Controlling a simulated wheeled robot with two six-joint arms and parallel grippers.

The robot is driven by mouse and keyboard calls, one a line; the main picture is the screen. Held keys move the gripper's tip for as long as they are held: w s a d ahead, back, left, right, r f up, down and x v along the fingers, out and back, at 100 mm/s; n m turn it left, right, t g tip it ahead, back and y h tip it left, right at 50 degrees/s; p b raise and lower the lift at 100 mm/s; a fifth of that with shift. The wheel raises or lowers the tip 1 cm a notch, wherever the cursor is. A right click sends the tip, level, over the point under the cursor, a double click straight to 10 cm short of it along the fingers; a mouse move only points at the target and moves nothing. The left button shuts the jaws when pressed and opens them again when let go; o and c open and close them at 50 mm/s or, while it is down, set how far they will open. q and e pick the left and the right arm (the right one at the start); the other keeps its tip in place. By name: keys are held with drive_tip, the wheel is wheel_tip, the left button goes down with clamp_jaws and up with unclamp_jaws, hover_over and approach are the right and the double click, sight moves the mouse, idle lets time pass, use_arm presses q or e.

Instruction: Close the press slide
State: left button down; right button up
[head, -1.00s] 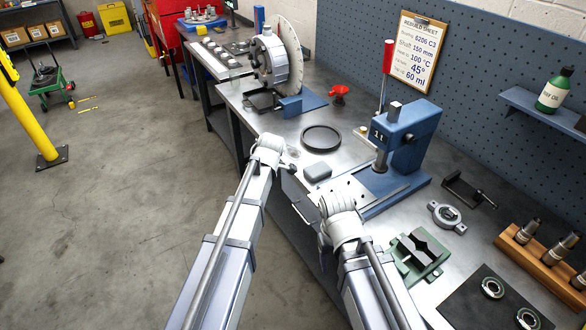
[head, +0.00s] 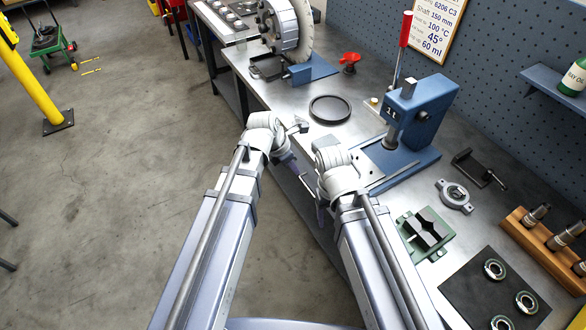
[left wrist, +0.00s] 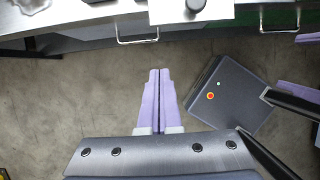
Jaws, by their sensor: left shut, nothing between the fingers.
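The blue press (head: 415,115) stands on the workbench with its red-gripped lever (head: 405,30) upright. A pale plate with small dark holes (head: 368,172) lies at its base, partly hidden by my right arm. My left gripper (head: 290,165) is low in front of the bench edge, fingers partly hidden. In the left wrist view its purple fingers (left wrist: 158,100) are shut and empty, pointing at the bench front. A U-shaped metal handle (left wrist: 137,38) sticks out just beyond the fingertips, apart from them. My right gripper (head: 321,212) is mostly hidden behind its own arm.
A dark mat with bearings (head: 465,290) and a wooden holder (head: 530,237) are at right. Another handle (left wrist: 280,28) is on the bench front.

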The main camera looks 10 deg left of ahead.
use_arm(q)
drive_tip(key=w+d+f+b, duration=0.3)
drive_tip(key=d+f+b, duration=0.1)
drive_tip(key=d+f, duration=0.1)
drive_tip(key=shift+w+f, duration=0.3)
drive_tip(key=shift+w, duration=0.05)
idle(0.3)
drive_tip(key=w+d, duration=0.2)
drive_tip(key=d, duration=0.2)
drive_tip(key=w+d, duration=0.6)
drive_tip(key=d, duration=0.1)
drive_tip(key=shift+w+d, duration=0.2)
drive_tip(key=shift+d, duration=0.1)
